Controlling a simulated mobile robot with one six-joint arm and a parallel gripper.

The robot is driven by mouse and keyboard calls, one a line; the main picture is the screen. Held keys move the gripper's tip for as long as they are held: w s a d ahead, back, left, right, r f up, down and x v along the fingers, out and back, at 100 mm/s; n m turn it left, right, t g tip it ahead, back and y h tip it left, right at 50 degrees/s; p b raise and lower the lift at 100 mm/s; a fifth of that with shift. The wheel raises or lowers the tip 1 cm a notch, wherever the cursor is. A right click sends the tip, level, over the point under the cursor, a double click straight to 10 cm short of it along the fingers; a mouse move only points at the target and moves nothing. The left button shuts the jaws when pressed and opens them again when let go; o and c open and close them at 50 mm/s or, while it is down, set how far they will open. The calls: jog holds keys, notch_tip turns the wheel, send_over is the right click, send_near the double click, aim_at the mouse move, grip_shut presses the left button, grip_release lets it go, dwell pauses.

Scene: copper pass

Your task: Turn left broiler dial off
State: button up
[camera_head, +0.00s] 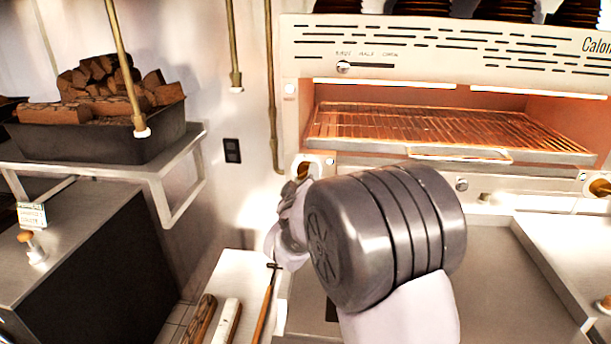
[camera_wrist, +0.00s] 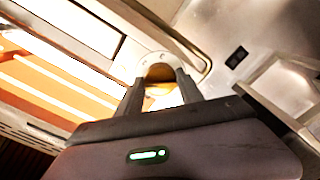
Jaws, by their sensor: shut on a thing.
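The left broiler dial (camera_head: 303,168) is a brass-coloured knob on a pale round plate at the lower left of the broiler front (camera_head: 322,168). In the wrist view the dial (camera_wrist: 160,73) sits between the two dark fingers of my gripper (camera_wrist: 161,84), which are shut on it. In the head view my gripper (camera_head: 302,184) reaches up to the dial from below, and its fingers partly cover it. I cannot read any marking on the dial. A second brass dial (camera_head: 600,187) sits at the right of the broiler front.
The glowing broiler holds a wire rack (camera_head: 440,128) above the dials. A slider (camera_head: 344,67) is on its upper panel. A black bin of wood chunks (camera_head: 100,135) stands on a shelf at left. Tools with wooden handles (camera_head: 204,318) lie on the counter below.

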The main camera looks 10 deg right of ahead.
jog(key=n+p, duration=0.2)
jog(key=n, duration=0.3)
jog(key=shift+r+n, duration=0.15)
jog(key=shift+n, duration=0.15)
jog(key=n+p, duration=0.2)
jog(key=n, duration=0.2)
jog(key=shift+n, duration=0.4)
jog(key=o, duration=1.4)
jog(key=shift+c, duration=0.2)
jog(key=b+v, duration=0.1)
jog(key=v, duration=1.6)
jog(key=shift+s, duration=0.25)
